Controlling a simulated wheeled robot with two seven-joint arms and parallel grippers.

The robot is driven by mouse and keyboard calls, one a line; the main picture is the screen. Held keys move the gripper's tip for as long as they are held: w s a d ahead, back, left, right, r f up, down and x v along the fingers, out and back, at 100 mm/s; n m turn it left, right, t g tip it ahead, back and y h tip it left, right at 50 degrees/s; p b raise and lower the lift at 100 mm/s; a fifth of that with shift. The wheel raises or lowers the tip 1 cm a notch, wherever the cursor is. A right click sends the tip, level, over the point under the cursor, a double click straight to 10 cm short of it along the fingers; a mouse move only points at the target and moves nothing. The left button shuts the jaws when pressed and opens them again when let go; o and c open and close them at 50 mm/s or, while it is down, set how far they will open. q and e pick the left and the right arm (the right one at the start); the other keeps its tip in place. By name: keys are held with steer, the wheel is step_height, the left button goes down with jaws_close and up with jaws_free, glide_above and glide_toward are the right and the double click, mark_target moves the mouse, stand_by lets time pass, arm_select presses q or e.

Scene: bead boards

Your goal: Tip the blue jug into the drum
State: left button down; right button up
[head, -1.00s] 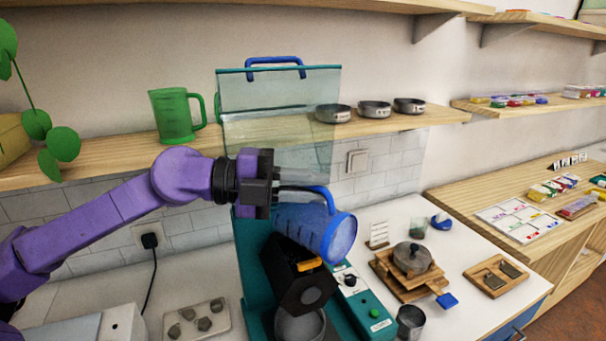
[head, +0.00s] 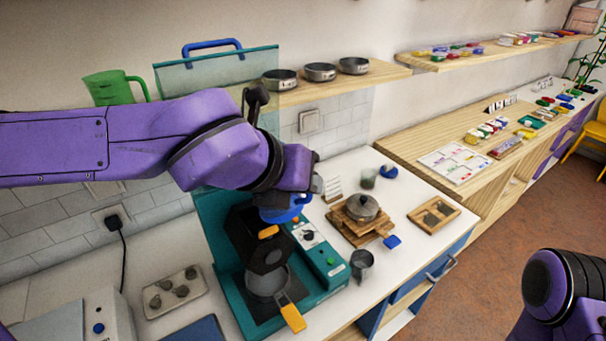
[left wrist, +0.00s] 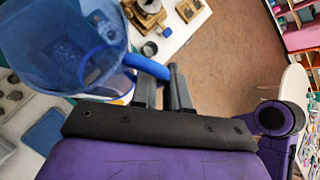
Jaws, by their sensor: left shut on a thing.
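The blue jug (left wrist: 45,50) is see-through and fills the upper left of the left wrist view. My left gripper (left wrist: 162,82) is shut on its blue handle (left wrist: 147,66). In the head view only a blue part of the jug (head: 285,212) shows under my left forearm, just above the drum. The drum (head: 258,250) is black and six-sided, with an orange tab, on the teal machine. My arm and the jug hide its upper part. I cannot tell how far the jug tilts or whether anything leaves it. My right gripper is out of view.
A grey pan (head: 266,283) with an orange handle sits under the drum. A metal cup (head: 361,266) and a wooden stand with a lidded pot (head: 362,207) are to the right.

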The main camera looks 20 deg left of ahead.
arm_select(q)
steer(key=shift+r+y+p, duration=0.4)
steer(key=shift+r+p, duration=0.05)
steer(key=shift+r, duration=0.05)
steer(key=shift+r+m+y, duration=0.3)
steer(key=shift+m, duration=0.1)
steer(key=shift+s+d+r+m+t+y, duration=0.15)
steer(key=shift+r+m+t+y, duration=0.2)
steer(key=shift+r+y, duration=0.35)
steer(key=shift+w+a, duration=0.2)
